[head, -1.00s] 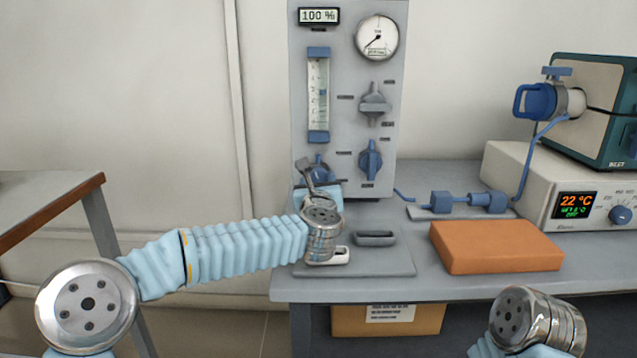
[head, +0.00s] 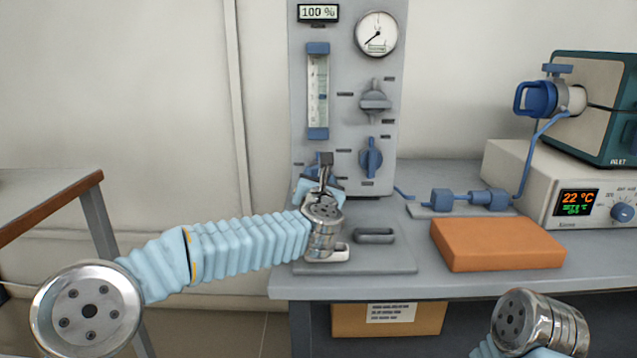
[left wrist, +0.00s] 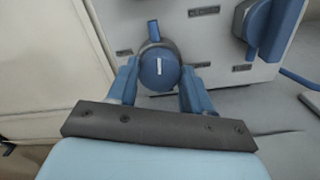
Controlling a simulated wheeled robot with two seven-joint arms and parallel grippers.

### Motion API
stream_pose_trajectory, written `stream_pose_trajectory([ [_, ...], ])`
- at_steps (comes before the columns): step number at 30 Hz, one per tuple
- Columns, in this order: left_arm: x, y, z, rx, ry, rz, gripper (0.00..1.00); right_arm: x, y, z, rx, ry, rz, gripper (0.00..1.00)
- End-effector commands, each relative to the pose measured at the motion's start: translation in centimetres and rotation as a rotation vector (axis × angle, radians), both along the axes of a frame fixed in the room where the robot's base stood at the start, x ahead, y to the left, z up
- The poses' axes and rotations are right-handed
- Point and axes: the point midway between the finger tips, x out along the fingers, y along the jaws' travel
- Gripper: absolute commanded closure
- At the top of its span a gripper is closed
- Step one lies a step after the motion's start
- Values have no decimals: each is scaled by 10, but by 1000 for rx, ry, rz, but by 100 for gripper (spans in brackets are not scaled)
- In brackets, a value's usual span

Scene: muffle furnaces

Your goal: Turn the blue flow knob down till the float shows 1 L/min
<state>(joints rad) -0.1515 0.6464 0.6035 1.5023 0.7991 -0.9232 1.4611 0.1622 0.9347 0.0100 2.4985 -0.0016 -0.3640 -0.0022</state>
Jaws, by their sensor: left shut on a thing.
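The blue flow knob (left wrist: 159,70) is round with a white mark and a short stub at its top in the left wrist view. My left gripper (left wrist: 160,82) is shut on it, one blue finger on each side. In the head view, the left gripper (head: 322,172) sits at the lower left of the grey panel (head: 345,60) and hides most of the knob. The flow tube (head: 318,92) stands above it, clear with blue end caps. A small dark float appears around its middle, but the scale is too small to read. My right gripper is out of view.
A second blue knob (head: 371,158) and a grey knob (head: 375,100) are right of the gripper, below a round gauge (head: 377,34). The display (head: 319,14) reads 100 %. An orange block (head: 497,244) lies on the grey bench; a furnace (head: 595,110) stands far right.

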Motion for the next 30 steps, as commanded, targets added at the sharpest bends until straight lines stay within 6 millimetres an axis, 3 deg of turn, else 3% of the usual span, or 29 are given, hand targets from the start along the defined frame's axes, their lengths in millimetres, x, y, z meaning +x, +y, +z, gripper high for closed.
stream_pose_trajectory([
  [15, 0, -1, 0, 424, 1, 0, 80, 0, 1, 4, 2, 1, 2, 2],
  [30, 0, -2, -2, 571, 2, -1, 80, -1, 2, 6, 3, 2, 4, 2],
])
